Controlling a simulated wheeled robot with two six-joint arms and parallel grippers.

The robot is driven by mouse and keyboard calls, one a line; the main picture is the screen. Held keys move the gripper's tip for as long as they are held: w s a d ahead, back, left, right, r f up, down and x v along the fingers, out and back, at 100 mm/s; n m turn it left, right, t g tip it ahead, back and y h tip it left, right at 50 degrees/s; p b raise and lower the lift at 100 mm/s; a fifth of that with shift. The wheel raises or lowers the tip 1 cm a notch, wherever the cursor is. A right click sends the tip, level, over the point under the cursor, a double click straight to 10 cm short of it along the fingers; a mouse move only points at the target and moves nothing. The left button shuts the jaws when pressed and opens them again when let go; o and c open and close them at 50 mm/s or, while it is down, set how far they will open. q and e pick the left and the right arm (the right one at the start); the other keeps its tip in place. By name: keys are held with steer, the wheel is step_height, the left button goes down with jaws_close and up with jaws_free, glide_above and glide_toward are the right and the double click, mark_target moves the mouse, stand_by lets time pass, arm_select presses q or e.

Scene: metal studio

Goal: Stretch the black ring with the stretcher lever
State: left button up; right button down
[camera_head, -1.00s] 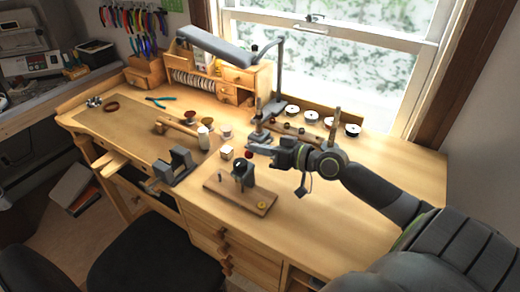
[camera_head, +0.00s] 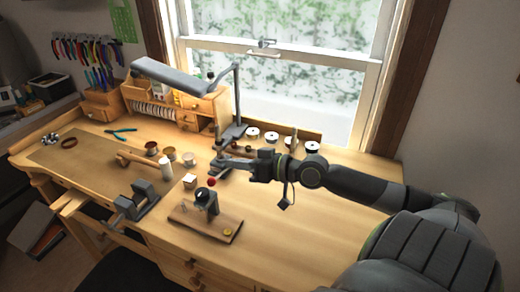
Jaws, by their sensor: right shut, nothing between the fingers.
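A small dark metal device (camera_head: 209,203), which looks like the ring stretcher, stands on a wooden board (camera_head: 190,222) at the bench's front middle. A dark rounded part at its top may be the black ring or part of the device; I cannot tell. A separate lever is not clear at this size. My right gripper (camera_head: 228,165) comes in from the right, behind and a little above the device. Its fingers are shut and empty, apart from the device. My left gripper is not in view.
A red ball (camera_head: 212,182) and a pale cube (camera_head: 190,181) sit between gripper and device. A dark vise (camera_head: 138,203) is at the front left edge. A lamp (camera_head: 239,100) stands behind the gripper, with several spools nearby. The bench's right front is clear.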

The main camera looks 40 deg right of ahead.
steer(key=shift+b+v, duration=1.25)
steer(key=shift+v, duration=1.7)
